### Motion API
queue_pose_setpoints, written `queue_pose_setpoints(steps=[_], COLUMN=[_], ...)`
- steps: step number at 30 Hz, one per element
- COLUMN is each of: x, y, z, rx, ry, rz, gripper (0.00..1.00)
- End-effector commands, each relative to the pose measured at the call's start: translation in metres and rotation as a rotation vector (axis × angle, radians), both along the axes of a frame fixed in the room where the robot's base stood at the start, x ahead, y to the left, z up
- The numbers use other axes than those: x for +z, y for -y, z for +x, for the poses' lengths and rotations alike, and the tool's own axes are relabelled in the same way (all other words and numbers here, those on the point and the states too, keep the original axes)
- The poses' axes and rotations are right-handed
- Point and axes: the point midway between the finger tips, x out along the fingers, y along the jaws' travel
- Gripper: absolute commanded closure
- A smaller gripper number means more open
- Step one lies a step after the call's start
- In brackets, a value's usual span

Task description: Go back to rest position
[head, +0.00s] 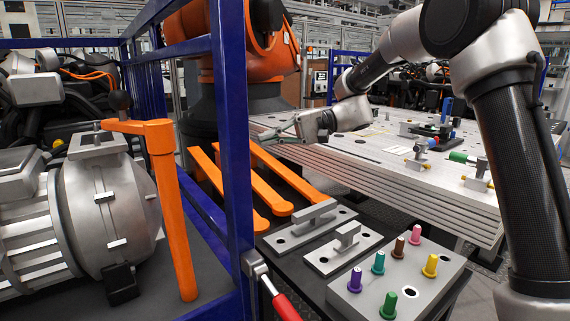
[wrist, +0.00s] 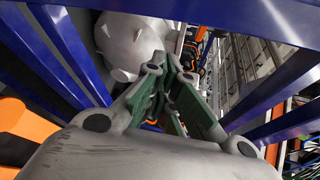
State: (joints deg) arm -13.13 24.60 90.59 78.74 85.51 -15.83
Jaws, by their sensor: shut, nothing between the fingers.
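My gripper (head: 276,132) is in the middle of the head view, in front of the orange robot's dark base and at the near left edge of the slotted metal table. It points left toward the blue frame. In the wrist view its fingers (wrist: 172,112) reach forward with green inner pads. The fingers are shut and hold nothing. My arm comes in from the right of the head view and bends over the table. The wrist view looks between blue posts, with a grey motor housing (wrist: 130,45) ahead.
A blue frame (head: 236,150) stands left of my gripper, beside a grey drive unit (head: 105,205) with an orange handle (head: 172,215). Below lie orange bars (head: 275,178), grey handled plates (head: 310,230) and a block with coloured pegs (head: 410,285). The metal table (head: 400,190) carries several clamps.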

Motion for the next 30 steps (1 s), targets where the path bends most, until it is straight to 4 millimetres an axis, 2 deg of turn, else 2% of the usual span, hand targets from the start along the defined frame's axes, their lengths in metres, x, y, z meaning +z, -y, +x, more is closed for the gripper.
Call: queue_pose_setpoints(steps=[5, 8, 11, 14, 15, 18, 21, 24, 27, 30], x=[-0.045, -0.067, -0.085, -0.098, -0.101, -0.103, -0.099, -0.094, -0.089, -0.084], y=[0.027, 0.055, 0.094, 0.148, 0.175, 0.242, 0.299, 0.346, 0.378, 0.395], z=[-0.019, -0.037, -0.059, -0.09, -0.104, -0.139, -0.173, -0.206, -0.236, -0.26], rx=[-0.008, -0.015, -0.027, -0.046, -0.056, -0.086, -0.115, -0.144, -0.173, -0.211], ry=[-0.037, -0.037, -0.018, 0.03, 0.062, 0.157, 0.263, 0.369, 0.459, 0.514], rz=[-0.179, -0.313, -0.465, -0.646, -0.725, -0.912, -1.066, -1.188, -1.274, -1.315], gripper=[1.0, 1.0, 1.0, 1.0, 1.0, 1.0, 1.0, 1.0, 1.0, 1.0])
